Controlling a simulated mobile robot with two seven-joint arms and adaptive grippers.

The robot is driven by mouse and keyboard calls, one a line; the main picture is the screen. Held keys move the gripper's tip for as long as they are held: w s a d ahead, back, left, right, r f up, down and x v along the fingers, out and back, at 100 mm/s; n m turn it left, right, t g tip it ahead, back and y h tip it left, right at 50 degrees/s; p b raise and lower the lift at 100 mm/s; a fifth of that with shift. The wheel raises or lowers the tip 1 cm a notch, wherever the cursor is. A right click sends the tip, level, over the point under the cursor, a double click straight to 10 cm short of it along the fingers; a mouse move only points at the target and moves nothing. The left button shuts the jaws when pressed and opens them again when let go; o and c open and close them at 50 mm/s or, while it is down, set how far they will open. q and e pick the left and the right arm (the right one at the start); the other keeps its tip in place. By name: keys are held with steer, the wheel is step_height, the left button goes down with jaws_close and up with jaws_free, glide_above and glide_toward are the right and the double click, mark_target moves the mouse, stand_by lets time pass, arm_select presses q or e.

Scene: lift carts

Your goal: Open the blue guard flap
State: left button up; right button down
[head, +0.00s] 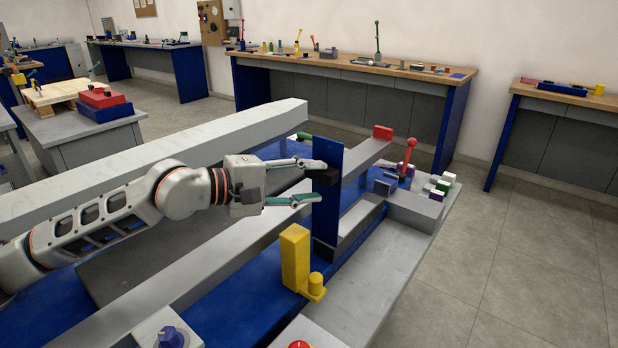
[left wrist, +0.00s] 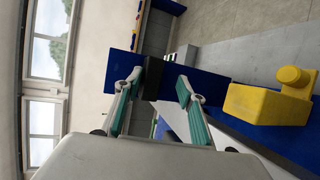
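The blue guard flap (head: 327,215) stands upright as a flat panel on the grey and blue bench fixture, with a black handle block (head: 325,178) on its face. My left gripper (head: 320,181) is open in front of the flap, with one finger above and one below the handle. In the left wrist view the black handle (left wrist: 152,78) shows between the spread fingertips (left wrist: 159,78), nearer the left finger, with the blue flap (left wrist: 205,92) behind it. I cannot tell whether a finger touches the handle. My right gripper is not in view.
A yellow block post (head: 295,258) stands just right of and below the gripper; it also shows in the left wrist view (left wrist: 265,104). A long grey beam (head: 150,160) runs behind the arm. A red-knobbed lever (head: 410,145) is beyond the flap. Floor at the right is clear.

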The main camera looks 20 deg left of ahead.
arm_select(q)
steer(key=shift+s+a+r, duration=0.1)
steer(key=shift+a+r, duration=0.05)
steer(key=shift+a, duration=0.1)
steer(key=v, duration=1.1)
steer(key=shift+s, duration=0.25)
steer(key=shift+r, duration=0.1)
